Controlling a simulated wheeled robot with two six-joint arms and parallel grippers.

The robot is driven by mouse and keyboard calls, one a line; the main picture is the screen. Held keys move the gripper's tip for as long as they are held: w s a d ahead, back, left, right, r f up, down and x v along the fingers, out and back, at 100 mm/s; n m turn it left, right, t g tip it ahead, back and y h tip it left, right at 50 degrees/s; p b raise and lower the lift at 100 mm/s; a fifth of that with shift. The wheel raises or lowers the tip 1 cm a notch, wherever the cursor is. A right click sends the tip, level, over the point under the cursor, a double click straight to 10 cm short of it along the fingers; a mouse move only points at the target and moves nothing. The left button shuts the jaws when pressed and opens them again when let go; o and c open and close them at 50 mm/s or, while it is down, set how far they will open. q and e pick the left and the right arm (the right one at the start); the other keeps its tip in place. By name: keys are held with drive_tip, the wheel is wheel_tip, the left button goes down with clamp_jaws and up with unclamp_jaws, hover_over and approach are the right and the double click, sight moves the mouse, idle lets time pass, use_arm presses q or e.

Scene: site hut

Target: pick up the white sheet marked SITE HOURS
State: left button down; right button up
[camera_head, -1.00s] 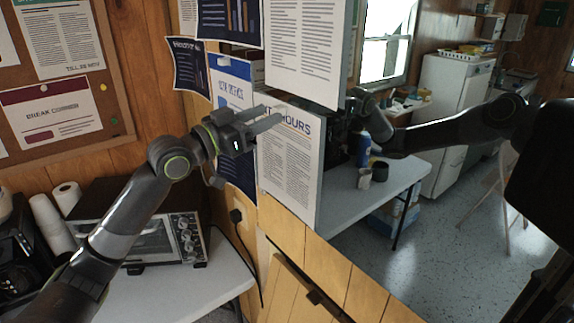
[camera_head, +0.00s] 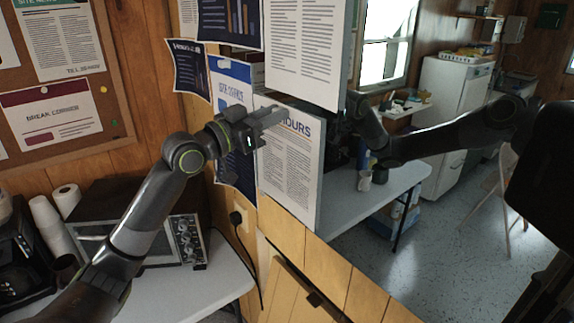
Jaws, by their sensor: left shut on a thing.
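The white sheet marked SITE HOURS (camera_head: 290,170) hangs upright on the end of the wooden partition, below another white printed sheet (camera_head: 304,50). Only "OURS" of its heading shows clearly; my gripper covers the start. My left gripper (camera_head: 272,114) is shut on the sheet's upper left part, its fingers across the top left edge. The sheet still looks flat in place. My right arm comes in from the right, and its wrist ends behind the sheets' right edge. The right gripper's fingers are hidden or too dark to make out.
Other posters (camera_head: 232,95) hang close left of the sheet. Below on the left, a toaster oven (camera_head: 185,240) stands on a white table. At right, a white table (camera_head: 385,190) holds cups under my right arm. Open floor (camera_head: 400,270) lies at lower right.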

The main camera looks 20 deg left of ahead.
use_arm(q)
drive_tip(key=shift+s+a, duration=0.1)
idle(0.4)
drive_tip(key=shift+r+p+v, duration=0.15)
drive_tip(key=shift+p+v, duration=0.05)
drive_tip(key=shift+v, duration=0.85)
drive_tip(key=shift+r+p+v, duration=0.15)
drive_tip(key=shift+r+v, duration=0.05)
drive_tip(key=shift+v, duration=0.85)
drive_tip(key=shift+s+a, duration=0.1)
drive_tip(key=shift+s+a+r+p, duration=0.4)
drive_tip(key=shift+s+r+p, duration=0.1)
drive_tip(key=shift+s+p, duration=0.25)
drive_tip(key=shift+s+a+r+p, duration=0.4)
drive_tip(key=shift+s+r+p, duration=0.1)
drive_tip(key=shift+s+p, duration=0.25)
drive_tip(key=shift+s+a+r+p, duration=0.45)
drive_tip(key=shift+s+p, duration=0.2)
drive_tip(key=shift+p, duration=0.2)
